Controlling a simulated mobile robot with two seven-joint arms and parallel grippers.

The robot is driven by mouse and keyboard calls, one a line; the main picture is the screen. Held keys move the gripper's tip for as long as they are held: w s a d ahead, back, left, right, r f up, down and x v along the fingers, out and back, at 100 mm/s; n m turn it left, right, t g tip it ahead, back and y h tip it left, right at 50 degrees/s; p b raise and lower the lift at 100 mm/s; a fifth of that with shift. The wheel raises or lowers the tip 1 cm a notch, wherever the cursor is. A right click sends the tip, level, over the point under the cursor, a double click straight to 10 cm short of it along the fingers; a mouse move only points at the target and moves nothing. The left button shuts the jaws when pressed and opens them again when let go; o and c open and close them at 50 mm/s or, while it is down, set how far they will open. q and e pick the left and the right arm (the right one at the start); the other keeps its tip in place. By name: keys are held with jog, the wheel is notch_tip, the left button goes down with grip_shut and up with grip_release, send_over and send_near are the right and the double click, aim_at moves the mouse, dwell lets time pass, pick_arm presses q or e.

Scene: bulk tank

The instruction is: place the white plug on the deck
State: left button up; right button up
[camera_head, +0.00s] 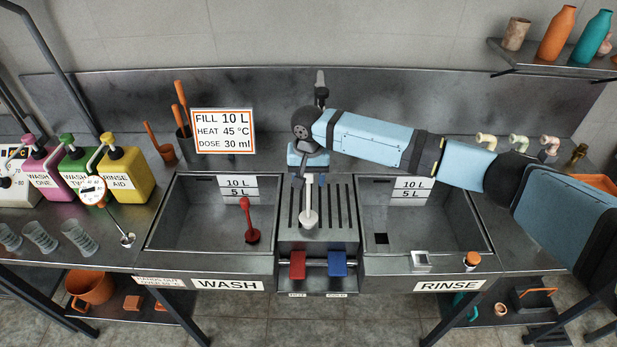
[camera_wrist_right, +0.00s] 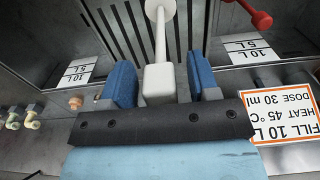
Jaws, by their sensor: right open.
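The white plug (camera_head: 309,212) has a round foot, a thin stem and a block-shaped top. It stands on the slatted deck (camera_head: 345,212) between the two basins. My right gripper (camera_head: 308,168) is above the deck, over the plug. In the right wrist view, its two blue fingers (camera_wrist_right: 162,82) are open on either side of the plug's block top (camera_wrist_right: 159,84), with a gap at each side. The gripper partly hides the plug's top in the head view. My left gripper is not in view.
A red plug (camera_head: 250,220) stands upright in the wash basin (camera_head: 190,215). The rinse basin (camera_head: 440,220) looks empty. Red (camera_head: 298,264) and blue (camera_head: 337,264) handles are in front of the deck. A sign (camera_head: 223,131) and coloured jugs (camera_head: 125,172) stand to the left.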

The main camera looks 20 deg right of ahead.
notch_tip(320, 180, up, 11)
jog(key=shift+f+b, duration=0.2)
jog(key=shift+b, duration=0.7)
jog(key=shift+r, duration=0.7)
jog(key=s+a+f+n+t+y, duration=0.5)
jog(key=s+a+f+y, duration=0.2)
jog(key=s+a+f, duration=0.55)
jog(key=s+d+f+t+h, duration=0.2)
jog(key=s+d+f+t, duration=0.1)
jog(key=s+d+f, duration=0.5)
jog(key=s+d+f+n+t+h, duration=0.1)
jog(key=s+d+f+t, duration=0.2)
jog(key=s+d+f, duration=0.5)
jog(key=s+f, duration=0.1)
jog(key=s, duration=0.3)
jog(key=shift+s+f+h, duration=0.25)
jog(key=shift+f+h, duration=0.1)
jog(key=shift+h, duration=0.05)
